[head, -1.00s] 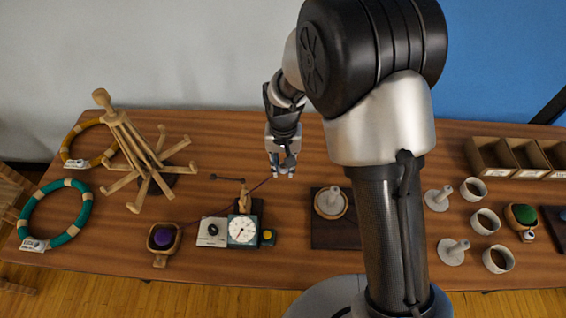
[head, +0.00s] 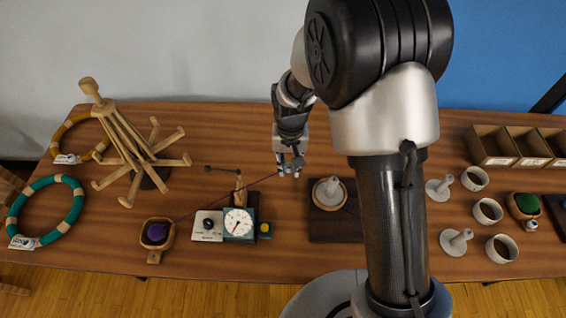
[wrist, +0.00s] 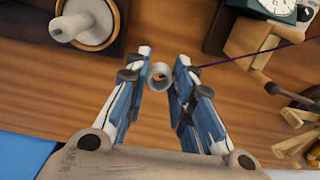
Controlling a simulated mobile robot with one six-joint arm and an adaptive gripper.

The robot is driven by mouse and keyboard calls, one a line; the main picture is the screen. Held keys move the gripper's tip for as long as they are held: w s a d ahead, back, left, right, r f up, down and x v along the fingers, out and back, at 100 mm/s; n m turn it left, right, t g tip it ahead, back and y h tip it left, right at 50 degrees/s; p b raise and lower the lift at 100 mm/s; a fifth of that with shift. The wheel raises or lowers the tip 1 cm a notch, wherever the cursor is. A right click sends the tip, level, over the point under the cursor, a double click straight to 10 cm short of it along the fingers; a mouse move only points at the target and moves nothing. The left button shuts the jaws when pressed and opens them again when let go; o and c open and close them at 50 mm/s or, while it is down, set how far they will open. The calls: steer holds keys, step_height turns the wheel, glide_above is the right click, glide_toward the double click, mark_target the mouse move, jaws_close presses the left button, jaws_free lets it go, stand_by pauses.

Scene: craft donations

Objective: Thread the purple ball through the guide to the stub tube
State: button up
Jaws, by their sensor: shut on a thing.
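The purple ball (head: 155,233) sits in a wooden bowl (head: 146,246) at the front left. Its thin purple thread (wrist: 238,58) runs past the wooden guide post (head: 240,187) to my gripper. My gripper (head: 289,169) hangs right of the guide, above the table's back half. In the wrist view its fingers (wrist: 160,75) are shut on a small grey ring (wrist: 160,76), with the thread reaching them from the right. A white stub tube (head: 329,186) stands on a round wooden disc, on a dark base (head: 330,224), front-right of my gripper; it also shows in the wrist view (wrist: 71,27).
A wooden branching stand (head: 125,150) and two hoops are at left. White stubs (head: 455,241), cups (head: 487,211) and a box with compartments (head: 490,147) are at right.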

glide_above(334, 182)
steer(key=shift+d+f+b, duration=0.1)
steer(key=shift+f+b, duration=0.05)
steer(key=shift+b, duration=0.3)
steer(key=shift+f+b, duration=0.85)
steer(key=shift+f, duration=0.4)
stand_by(0.4)
steer(key=o, duration=0.7)
step_height(334, 182, up, 12)
stand_by(0.5)
stand_by(0.3)
